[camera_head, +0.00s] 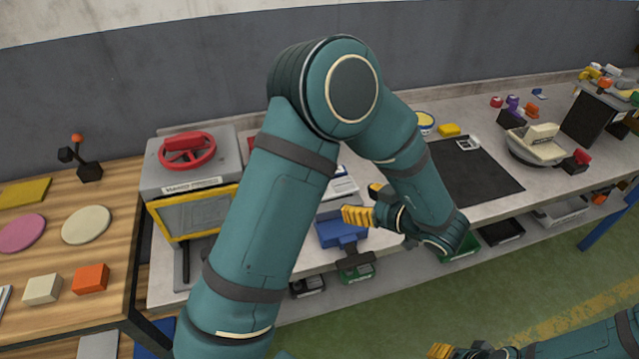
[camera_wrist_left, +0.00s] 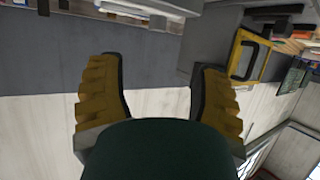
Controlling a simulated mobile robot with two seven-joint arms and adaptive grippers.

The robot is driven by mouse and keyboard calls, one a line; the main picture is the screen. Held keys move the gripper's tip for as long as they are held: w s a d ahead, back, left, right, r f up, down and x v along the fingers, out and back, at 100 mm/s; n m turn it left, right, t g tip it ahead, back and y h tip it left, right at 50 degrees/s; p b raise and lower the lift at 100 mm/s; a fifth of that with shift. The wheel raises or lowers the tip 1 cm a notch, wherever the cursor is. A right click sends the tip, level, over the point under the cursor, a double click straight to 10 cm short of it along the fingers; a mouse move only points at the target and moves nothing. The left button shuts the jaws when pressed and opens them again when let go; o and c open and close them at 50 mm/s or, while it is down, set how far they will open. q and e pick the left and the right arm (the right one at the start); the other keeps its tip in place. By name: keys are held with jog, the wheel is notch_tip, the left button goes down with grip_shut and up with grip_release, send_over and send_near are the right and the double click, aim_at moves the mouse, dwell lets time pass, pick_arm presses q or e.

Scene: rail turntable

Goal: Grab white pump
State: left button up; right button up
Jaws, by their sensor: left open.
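A cream-white device (camera_head: 541,141) sits on a round grey base (camera_head: 519,156) on the right part of the bench; it looks like the white pump, but I cannot be sure. My left gripper (camera_head: 362,209) is over the front middle of the bench, well to the left of that device. In the left wrist view (camera_wrist_left: 154,70) its yellow fingers are apart with nothing between them. My right gripper (camera_head: 444,351) shows only partly at the bottom edge, and its opening is unclear. My left arm hides part of the bench.
A grey machine with a red handwheel (camera_head: 188,148) stands at left. A blue vise-like object (camera_head: 341,233) is below my left gripper. A black mat (camera_head: 470,172) lies between gripper and device. Small coloured parts and a dark panel (camera_head: 585,118) crowd the far right.

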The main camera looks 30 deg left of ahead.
aim_at(333, 190)
pick_arm(q)
jog(key=b+x, duration=0.1)
jog(key=x, duration=0.8)
jog(key=shift+a+r, duration=0.1)
jog(key=shift+w+b+x, duration=0.15)
jog(key=shift+x, duration=1.15)
jog(key=shift+w+b+x, duration=0.15)
jog(key=shift+x, duration=1.2)
grip_shut()
